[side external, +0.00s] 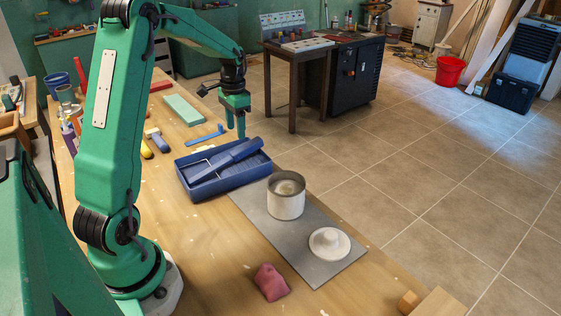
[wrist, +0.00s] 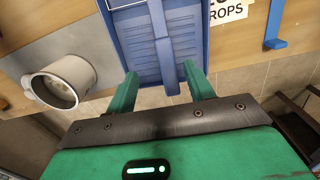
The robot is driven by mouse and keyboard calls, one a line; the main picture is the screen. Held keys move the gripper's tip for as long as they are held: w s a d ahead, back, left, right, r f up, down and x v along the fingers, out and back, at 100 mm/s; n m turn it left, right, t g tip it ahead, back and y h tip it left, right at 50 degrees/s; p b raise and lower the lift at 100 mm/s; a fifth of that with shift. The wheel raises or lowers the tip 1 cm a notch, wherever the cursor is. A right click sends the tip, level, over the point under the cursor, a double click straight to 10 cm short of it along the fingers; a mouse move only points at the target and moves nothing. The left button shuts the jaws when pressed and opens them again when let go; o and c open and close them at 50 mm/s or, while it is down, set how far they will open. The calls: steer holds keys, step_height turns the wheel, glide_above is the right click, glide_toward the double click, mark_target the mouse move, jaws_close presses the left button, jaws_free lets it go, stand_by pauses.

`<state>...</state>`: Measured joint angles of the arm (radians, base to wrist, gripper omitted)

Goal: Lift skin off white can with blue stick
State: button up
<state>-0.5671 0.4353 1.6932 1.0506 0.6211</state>
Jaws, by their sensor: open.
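The white can (side external: 286,208) stands open and upright on a grey sheet, with a pale surface inside it. It also shows at the left of the wrist view (wrist: 84,72). A blue stick (side external: 232,156) lies across the blue tray (side external: 208,190); in the wrist view the stick (wrist: 162,45) runs up the middle of the tray. My gripper (side external: 242,132) is open and empty above the far end of the tray. In the wrist view its fingers (wrist: 160,76) are on either side of the stick's near end, apart from it.
The white lid (side external: 329,243) lies on the grey sheet (side external: 315,268) beside the can. A crumpled red cloth (side external: 270,282) is near the front. A thin hooked blue piece (side external: 205,138) and a teal block (side external: 184,109) lie behind the tray. Bare wood is left of the sheet.

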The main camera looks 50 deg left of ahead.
mark_target(236, 151)
steer(key=shift+a+f, duration=0.6)
steer(key=shift+a, duration=0.05)
steer(key=shift+s+d+f, duration=0.15)
steer(key=shift+f, duration=1.8)
steer(key=shift+s+d+f, duration=0.1)
steer(key=shift+d+f, duration=0.05)
steer(key=shift+f, duration=1.8)
jaws_close()
steer(key=shift+r, duration=0.2)
